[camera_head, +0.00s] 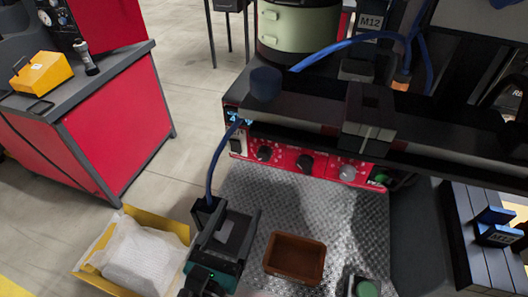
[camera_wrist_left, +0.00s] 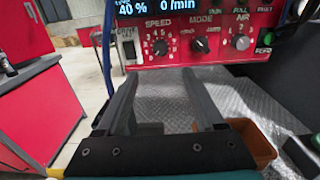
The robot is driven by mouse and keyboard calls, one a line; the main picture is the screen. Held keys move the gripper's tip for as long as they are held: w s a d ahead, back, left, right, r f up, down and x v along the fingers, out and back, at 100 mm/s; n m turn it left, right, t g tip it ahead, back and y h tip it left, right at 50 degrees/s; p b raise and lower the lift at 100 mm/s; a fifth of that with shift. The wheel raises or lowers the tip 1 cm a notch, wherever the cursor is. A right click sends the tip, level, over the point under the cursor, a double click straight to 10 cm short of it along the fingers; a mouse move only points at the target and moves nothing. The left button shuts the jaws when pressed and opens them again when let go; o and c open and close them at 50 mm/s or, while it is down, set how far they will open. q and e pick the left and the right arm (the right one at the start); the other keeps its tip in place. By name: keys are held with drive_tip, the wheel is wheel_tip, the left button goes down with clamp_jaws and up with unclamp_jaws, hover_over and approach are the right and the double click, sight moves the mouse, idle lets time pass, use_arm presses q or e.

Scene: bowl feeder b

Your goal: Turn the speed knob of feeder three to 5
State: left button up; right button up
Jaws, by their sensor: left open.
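The speed knob (camera_wrist_left: 160,47) is a small black dial under the word SPEED on the red control panel (camera_wrist_left: 130,62). Its scale numbers show around it, but its pointer is too small to read surely. The display (camera_wrist_left: 160,6) above reads 40 % and 0/min. In the head view the speed knob (camera_head: 264,153) is the leftmost on the panel. My left gripper (camera_head: 229,215) is open and empty, in front of and below the panel. In the left wrist view its fingertips (camera_wrist_left: 160,76) point towards the speed knob, apart from it. I see no feeder number. My right gripper is not in view.
The black mode knob (camera_wrist_left: 200,45) and grey air knob (camera_wrist_left: 240,42) sit right of the speed knob. A brown tray (camera_head: 294,260) lies on the metal plate (camera_head: 345,215). A blue cable (camera_head: 213,160) hangs left of the panel. A yellow bin (camera_head: 95,255) stands at lower left.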

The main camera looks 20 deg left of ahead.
sight(263, 157)
use_arm(q)
drive_tip(key=w+p, duration=0.1)
drive_tip(key=w, duration=0.5)
drive_tip(key=w+p, duration=0.1)
drive_tip(key=w, duration=0.5)
drive_tip(key=shift+w+d+p, duration=0.2)
drive_tip(key=shift+w+p, duration=0.15)
drive_tip(key=shift+p, duration=0.05)
drive_tip(key=shift+w, duration=0.75)
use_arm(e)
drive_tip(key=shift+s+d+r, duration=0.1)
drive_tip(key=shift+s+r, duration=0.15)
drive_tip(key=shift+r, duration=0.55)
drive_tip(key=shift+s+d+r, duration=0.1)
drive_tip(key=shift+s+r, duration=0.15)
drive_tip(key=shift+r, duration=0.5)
use_arm(q)
clamp_jaws()
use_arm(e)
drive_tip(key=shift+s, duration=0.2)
